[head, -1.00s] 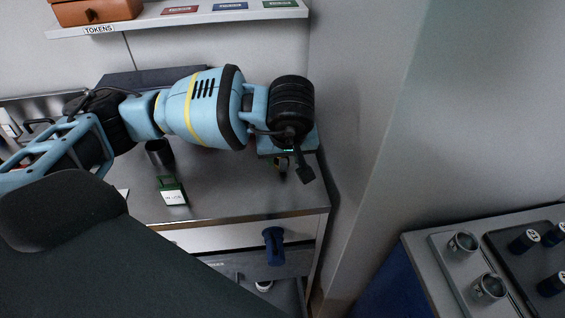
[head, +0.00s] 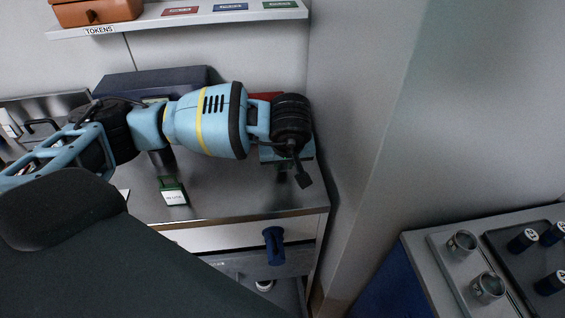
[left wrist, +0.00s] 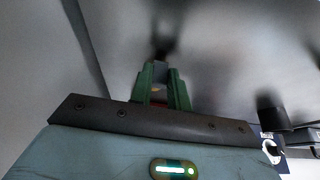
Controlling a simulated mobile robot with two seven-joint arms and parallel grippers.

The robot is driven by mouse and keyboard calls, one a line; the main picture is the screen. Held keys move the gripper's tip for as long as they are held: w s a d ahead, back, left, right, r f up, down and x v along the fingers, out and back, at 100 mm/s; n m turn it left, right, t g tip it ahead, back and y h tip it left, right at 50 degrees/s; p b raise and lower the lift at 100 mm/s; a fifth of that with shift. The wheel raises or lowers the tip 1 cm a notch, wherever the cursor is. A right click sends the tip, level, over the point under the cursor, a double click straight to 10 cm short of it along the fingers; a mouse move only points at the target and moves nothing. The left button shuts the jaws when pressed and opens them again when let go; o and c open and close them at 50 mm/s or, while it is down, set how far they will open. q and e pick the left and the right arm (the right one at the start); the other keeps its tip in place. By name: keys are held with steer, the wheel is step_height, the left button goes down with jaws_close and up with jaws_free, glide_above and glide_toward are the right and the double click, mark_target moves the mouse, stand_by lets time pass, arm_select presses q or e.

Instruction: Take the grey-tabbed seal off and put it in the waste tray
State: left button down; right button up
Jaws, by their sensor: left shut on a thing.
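My left gripper (head: 281,176) points down above the right end of the steel worktop and is mostly hidden under its own wrist in the head view. In the left wrist view its green fingers (left wrist: 162,92) are shut on a small grey piece (left wrist: 160,72), apparently the grey-tabbed seal, blurred and partly hidden. A small green tray or holder with a white label (head: 174,197) stands on the worktop to the left of the gripper. It looks like the waste tray, but its lettering is hard to read. My right gripper is not in view.
A dark cup (head: 162,158) stands behind the green holder, partly behind my arm. A dark blue case (head: 150,82) lies at the back. A blue handle (head: 274,245) sticks out below the worktop edge. A side bench (head: 420,250) with several numbered caps is at the right.

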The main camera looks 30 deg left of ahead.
arm_select(q)
steer(key=shift+r, duration=0.15)
steer(key=shift+r, duration=0.55)
step_height(320, 180, up, 2)
steer(key=shift+r, duration=0.15)
steer(key=s+d, duration=0.2)
steer(key=s, duration=0.5)
steer(key=s+d+r, duration=0.1)
steer(key=s+d, duration=0.2)
steer(key=s, duration=0.5)
steer(key=shift+d+r+b, duration=0.15)
steer(key=shift+d+b, duration=0.15)
steer(key=shift+b, duration=0.1)
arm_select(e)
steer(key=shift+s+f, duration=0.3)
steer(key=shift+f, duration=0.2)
arm_select(q)
steer(key=shift+w, duration=0.1)
